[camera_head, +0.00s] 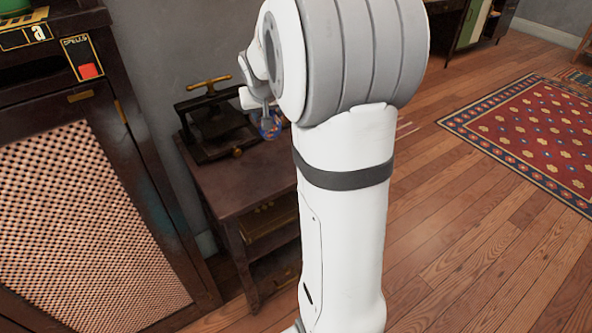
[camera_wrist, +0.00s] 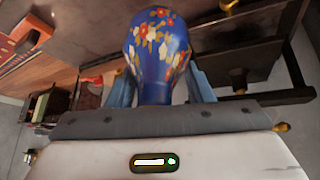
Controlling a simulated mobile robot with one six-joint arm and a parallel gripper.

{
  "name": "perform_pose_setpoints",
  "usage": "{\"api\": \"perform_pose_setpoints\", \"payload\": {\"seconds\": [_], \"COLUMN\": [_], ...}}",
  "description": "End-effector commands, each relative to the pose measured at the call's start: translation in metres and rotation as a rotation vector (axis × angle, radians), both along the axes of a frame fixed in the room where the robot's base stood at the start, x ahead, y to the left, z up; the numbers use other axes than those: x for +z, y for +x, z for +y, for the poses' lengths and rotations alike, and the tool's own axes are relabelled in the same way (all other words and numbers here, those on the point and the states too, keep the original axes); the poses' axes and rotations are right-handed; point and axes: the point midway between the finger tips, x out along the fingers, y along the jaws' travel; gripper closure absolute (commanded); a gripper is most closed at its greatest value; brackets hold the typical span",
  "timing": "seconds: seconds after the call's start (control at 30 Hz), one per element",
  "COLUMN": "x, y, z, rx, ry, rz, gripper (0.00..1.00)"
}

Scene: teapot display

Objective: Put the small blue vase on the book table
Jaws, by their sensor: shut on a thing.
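The small blue vase (camera_wrist: 160,50) has red, white and yellow flowers and fills the middle of the wrist view. My gripper (camera_wrist: 160,88) is shut on it, with a finger on each side. In the head view the vase (camera_head: 272,126) shows small, below my gripper (camera_head: 266,112) and partly beside my white arm. It appears over the back right part of a small dark wooden table (camera_head: 235,182), which carries a black press with a brass handle. I cannot tell whether the vase touches the tabletop. My arm hides the table's right side.
The black press (camera_head: 215,125) takes up the back left of the tabletop; the front part looks clear. A dark cabinet with a woven front (camera_head: 85,230) stands close on the left. A patterned red rug (camera_head: 530,135) lies on the wooden floor at right.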

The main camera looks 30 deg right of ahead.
Motion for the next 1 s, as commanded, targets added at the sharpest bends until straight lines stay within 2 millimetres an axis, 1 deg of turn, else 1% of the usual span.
{"api": "perform_pose_setpoints", "payload": {"seconds": [0.03, 0.17, 0.23, 0.4, 0.57, 0.63, 0.8, 0.9, 1.0], "x": [-0.003, -0.005, -0.012, -0.041, -0.056, -0.065, -0.095, -0.1, -0.099], "y": [-0.001, -0.004, -0.004, -0.004, -0.004, -0.004, -0.005, -0.004, -0.004], "z": [-0.004, -0.009, -0.01, -0.009, -0.009, -0.01, -0.01, -0.01, -0.01], "rx": [-0.012, -0.026, -0.028, -0.028, -0.028, -0.029, -0.028, -0.029, -0.029], "ry": [-0.004, -0.009, -0.009, -0.009, -0.009, -0.009, -0.008, -0.008, -0.008], "rz": [-0.004, 0.0, 0.002, 0.003, 0.001, 0.002, 0.002, 0.001, -0.002], "gripper": [1.0, 1.0, 1.0, 1.0, 1.0, 1.0, 1.0, 1.0, 1.0]}}
